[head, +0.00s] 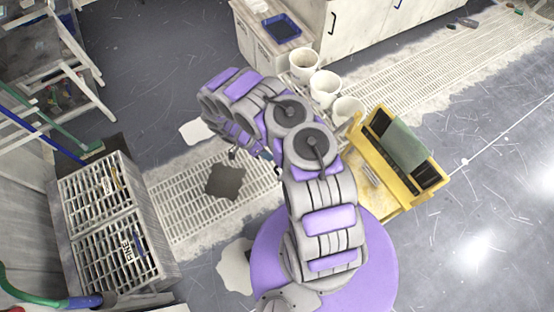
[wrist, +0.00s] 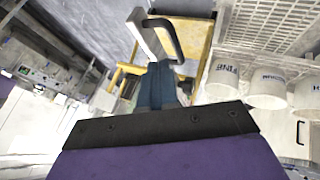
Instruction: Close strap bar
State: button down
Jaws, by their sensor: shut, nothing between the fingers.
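I cannot pick out the strap bar for certain. In the wrist view, a pale bar (wrist: 143,33) with a black loop handle (wrist: 166,30) lies just beyond the fingertips, in front of a yellow frame (wrist: 205,50); I cannot tell whether the fingers touch it. My gripper (wrist: 159,68) shows there as blue fingers, shut and empty. In the head view, a yellow cart (head: 375,150) with a green-grey panel (head: 404,143) stands right of my arm. My gripper is mostly hidden among my arm links there.
Several white buckets (head: 324,88) stand behind the cart; they also show at right in the wrist view (wrist: 222,72). A white cabinet (head: 365,28) and a blue tray (head: 281,28) are at the back. Slatted crates (head: 115,222) stand left. A dark patch (head: 225,181) lies on the floor grating.

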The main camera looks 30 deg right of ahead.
jog(key=x, duration=0.9)
